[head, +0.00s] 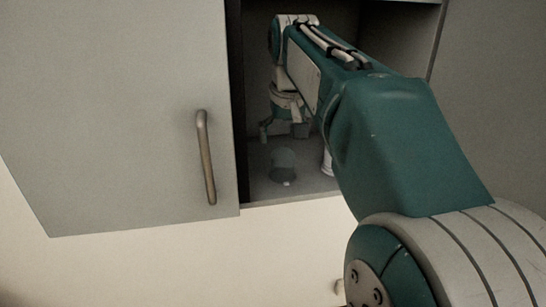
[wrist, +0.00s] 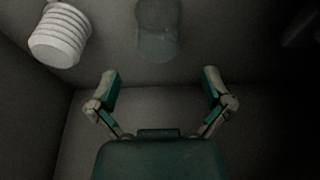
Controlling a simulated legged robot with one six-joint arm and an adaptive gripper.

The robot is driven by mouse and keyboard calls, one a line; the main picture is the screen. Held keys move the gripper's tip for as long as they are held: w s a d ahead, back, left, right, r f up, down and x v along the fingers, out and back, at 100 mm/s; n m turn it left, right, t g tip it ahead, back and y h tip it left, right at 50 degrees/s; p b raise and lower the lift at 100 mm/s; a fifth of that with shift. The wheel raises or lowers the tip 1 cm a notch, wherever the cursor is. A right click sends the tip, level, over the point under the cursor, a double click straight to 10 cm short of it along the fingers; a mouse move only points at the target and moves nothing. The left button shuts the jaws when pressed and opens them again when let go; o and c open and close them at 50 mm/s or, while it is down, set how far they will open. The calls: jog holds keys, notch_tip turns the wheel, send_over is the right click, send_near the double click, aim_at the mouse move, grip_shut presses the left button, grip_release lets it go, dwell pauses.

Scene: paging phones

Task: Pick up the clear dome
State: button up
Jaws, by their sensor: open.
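The clear dome (head: 283,160) is a faint, grey see-through shape on the cabinet floor, with a small pale spot at its near end. It also shows in the wrist view (wrist: 158,32) at the top centre, dim and partly cut by the frame edge. My gripper (head: 283,134) hangs inside the cabinet, above and apart from the dome in the head picture. In the wrist view my gripper (wrist: 161,78) has its two fingers spread wide, with nothing between them. The dome lies beyond the fingertips, roughly centred between them.
A white ribbed object (wrist: 60,36) stands at the upper left of the wrist view. A white item (head: 327,163) shows right of the dome, partly hidden by my arm. The cabinet floor (head: 258,187) is narrow. A grey door (head: 120,110) with a handle (head: 206,158) borders the opening.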

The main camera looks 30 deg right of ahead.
aim_at(283, 152)
jog(key=x, duration=0.6)
jog(key=shift+s+f, duration=0.1)
jog(key=shift+f, duration=0.35)
jog(key=c, duration=1.1)
